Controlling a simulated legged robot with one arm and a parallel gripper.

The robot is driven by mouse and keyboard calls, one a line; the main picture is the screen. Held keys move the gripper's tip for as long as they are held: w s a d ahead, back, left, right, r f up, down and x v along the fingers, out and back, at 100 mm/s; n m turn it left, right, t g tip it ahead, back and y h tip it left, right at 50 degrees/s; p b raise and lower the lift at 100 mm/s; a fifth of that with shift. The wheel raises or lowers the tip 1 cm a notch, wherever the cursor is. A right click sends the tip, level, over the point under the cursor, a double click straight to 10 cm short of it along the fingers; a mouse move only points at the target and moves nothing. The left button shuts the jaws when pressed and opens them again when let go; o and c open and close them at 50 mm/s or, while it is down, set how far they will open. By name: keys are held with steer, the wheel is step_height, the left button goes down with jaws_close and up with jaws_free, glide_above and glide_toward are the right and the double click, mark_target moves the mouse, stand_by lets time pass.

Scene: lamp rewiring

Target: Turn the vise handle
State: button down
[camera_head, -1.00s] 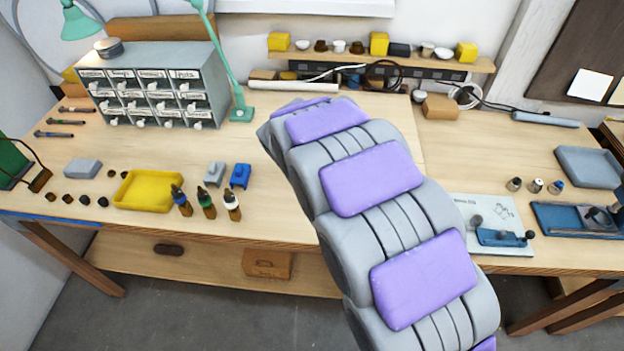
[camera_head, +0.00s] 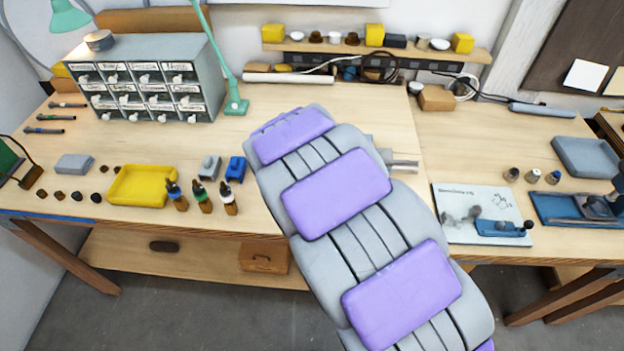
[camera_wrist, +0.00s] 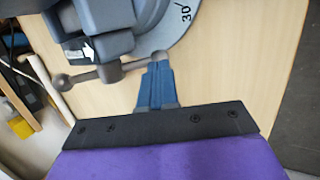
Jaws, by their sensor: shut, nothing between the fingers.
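In the wrist view, a grey vise (camera_wrist: 108,18) with a rounded base marked "30" (camera_wrist: 185,14) stands on the wooden bench. Its handle (camera_wrist: 95,75) is a thin bar with a ball at its left end. The bar's right end lies at the tips of my gripper (camera_wrist: 157,66). The blue fingers are shut together with nothing between them; I cannot tell whether they touch the bar. In the head view, my purple and grey arm hides most of this area. A small grey part (camera_head: 404,164) pokes out right of the arm; I cannot tell what it is.
The bench holds a drawer cabinet (camera_head: 145,82), a yellow tray (camera_head: 126,194), several bottles (camera_head: 202,199) and a green lamp (camera_head: 236,103) to the left. A white plate with a blue device (camera_head: 500,228) lies to the right. Bare bench (camera_head: 455,150) shows right of the arm.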

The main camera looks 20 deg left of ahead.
steer(key=shift+d+f+t, duration=0.25)
steer(key=shift+f+t, duration=0.1)
steer(key=shift+t, duration=0.35)
steer(key=shift+w+a+f+p, duration=0.1)
steer(key=shift+w+f+p, duration=0.1)
steer(key=shift+f+p, duration=0.4)
steer(key=shift+w+a+f+p, duration=0.1)
steer(key=shift+w+f+p, duration=0.05)
steer(key=shift+f+p, duration=0.45)
